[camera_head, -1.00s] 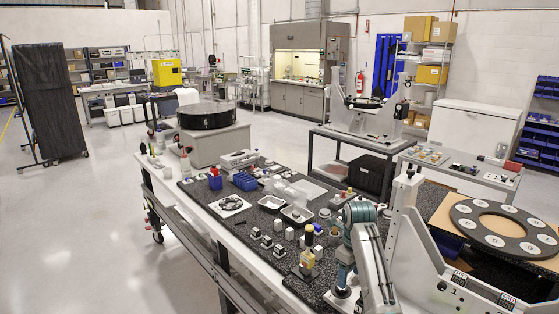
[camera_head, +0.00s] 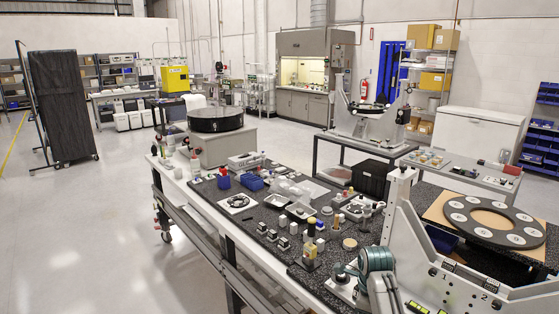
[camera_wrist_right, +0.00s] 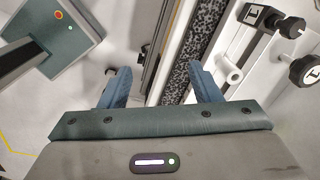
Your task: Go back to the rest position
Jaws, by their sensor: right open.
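My right gripper (camera_wrist_right: 160,76) shows in the right wrist view with its two blue fingers spread apart and nothing between them. Below it are the pale floor, a metal rail and a strip of speckled dark table top (camera_wrist_right: 200,45). In the head view only a teal and grey part of my right arm shows at the bottom, right of centre, by the near end of the bench; its fingers are out of that view. My left gripper is in neither view.
The bench (camera_head: 275,222) holds several small parts, trays and bottles. A white fixture (camera_head: 440,265) with a black ring (camera_head: 492,221) stands close on the right. Black knobs (camera_wrist_right: 291,27) lie near the right finger's side. The floor (camera_head: 80,230) at left is clear.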

